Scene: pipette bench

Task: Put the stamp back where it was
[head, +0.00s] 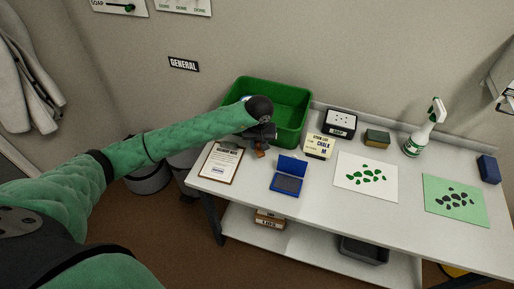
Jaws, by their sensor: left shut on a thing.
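My left gripper (261,146) is at the end of the green-sleeved arm, over the left part of the white table, just in front of the green bin. It is shut on the stamp (259,153), a small brown piece showing below the dark fingers. Most of the stamp is hidden by the gripper, and I cannot tell whether it touches the table. An open blue ink pad (288,183) lies to the right and nearer the front edge. A clipboard with a printed sheet (221,163) lies to the left. My right gripper is not in view.
The green bin (299,91) stands at the back left. A chalk box (319,146), a black-and-white box (341,122), a sponge (376,138) and a spray bottle (418,136) stand along the back. Two sheets with blobs, one white (350,188) and one green (435,185), lie to the right.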

